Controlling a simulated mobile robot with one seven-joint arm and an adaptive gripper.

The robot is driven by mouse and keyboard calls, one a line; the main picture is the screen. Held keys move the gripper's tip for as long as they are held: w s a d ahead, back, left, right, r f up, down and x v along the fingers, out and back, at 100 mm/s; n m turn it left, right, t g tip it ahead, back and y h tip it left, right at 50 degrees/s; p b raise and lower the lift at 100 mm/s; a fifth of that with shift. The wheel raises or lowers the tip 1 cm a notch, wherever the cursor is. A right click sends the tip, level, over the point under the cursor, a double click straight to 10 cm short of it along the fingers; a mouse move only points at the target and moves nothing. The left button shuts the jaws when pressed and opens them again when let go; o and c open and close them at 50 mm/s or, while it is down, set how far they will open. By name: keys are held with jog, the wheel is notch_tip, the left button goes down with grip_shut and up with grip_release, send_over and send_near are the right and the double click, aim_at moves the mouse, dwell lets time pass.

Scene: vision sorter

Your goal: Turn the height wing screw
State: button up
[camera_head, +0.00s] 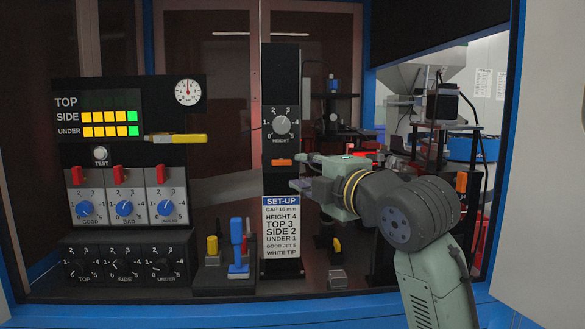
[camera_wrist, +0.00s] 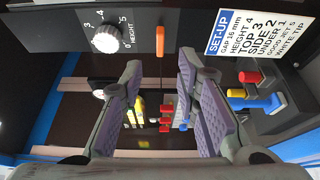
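The height wing screw is a small orange bar (camera_head: 282,162) on the black column, below the grey HEIGHT dial (camera_head: 282,125). In the wrist view the wing screw (camera_wrist: 160,41) shows beyond and between the fingertips, apart from both; the dial (camera_wrist: 107,38) is to its left. My gripper (camera_head: 303,171) is just right of the column in the head view, at about the wing screw's level. In the wrist view my gripper (camera_wrist: 159,63) is open and empty, with purple-padded fingers spread. The dial's pointer is too small to read surely.
A SET-UP card (camera_head: 282,225) below the wing screw reads HEIGHT 4. A panel with blue knobs and red switches (camera_head: 118,175) stands left, with a yellow marker-like piece (camera_head: 178,138) on its edge. Blue and yellow posts (camera_head: 238,250) stand low beside the column.

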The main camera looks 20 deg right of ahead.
jog(key=shift+s+d, duration=0.15)
jog(key=shift+s, duration=1.5)
